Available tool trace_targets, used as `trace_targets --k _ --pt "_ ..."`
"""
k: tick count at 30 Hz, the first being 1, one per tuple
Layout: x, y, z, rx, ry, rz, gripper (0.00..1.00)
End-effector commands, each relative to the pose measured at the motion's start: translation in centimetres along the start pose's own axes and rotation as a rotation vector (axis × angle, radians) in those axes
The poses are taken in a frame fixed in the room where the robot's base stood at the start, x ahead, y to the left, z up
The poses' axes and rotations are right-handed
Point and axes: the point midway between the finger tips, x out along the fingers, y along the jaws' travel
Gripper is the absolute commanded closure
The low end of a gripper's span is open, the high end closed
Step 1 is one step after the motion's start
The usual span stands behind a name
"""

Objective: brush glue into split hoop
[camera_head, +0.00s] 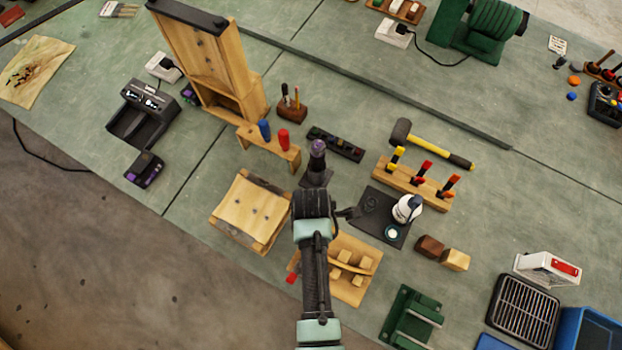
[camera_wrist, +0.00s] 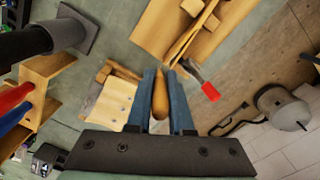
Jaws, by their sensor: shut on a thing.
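My gripper (camera_wrist: 160,98) is shut on a rounded wooden handle (camera_wrist: 160,97), seen between its blue-grey fingers in the wrist view. It looks like the brush's handle; its far end is hidden. In the head view my wrist hides the fingers. The split hoop (camera_wrist: 195,36) looks like the thin curved wooden strip on the wooden board (camera_wrist: 152,30); the split itself is too small to tell. The board (camera_head: 374,252) is in the head view just below and right of my wrist, with several small blocks. A white bottle (camera_head: 407,205) and a small round pot (camera_head: 392,233) are on a dark mat (camera_head: 373,204).
A dark upright stand (camera_head: 317,160) is close beyond my wrist. A wooden rack (camera_head: 254,140) with blue and red handles is upper left, a sloped wooden block (camera_head: 248,207) left. A red-handled tool (camera_wrist: 209,91) is beside the board. A yellow-handled hammer (camera_head: 432,145) lies right.

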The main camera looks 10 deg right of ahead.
Motion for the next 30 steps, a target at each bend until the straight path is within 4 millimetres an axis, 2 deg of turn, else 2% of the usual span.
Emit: trace_targets --k 18,30 --pt "-3.8 -0.5 -0.1 -0.003 0.003 -0.014 1.00" --pt "-4.0 -0.6 -0.1 -0.004 0.003 -0.016 1.00"
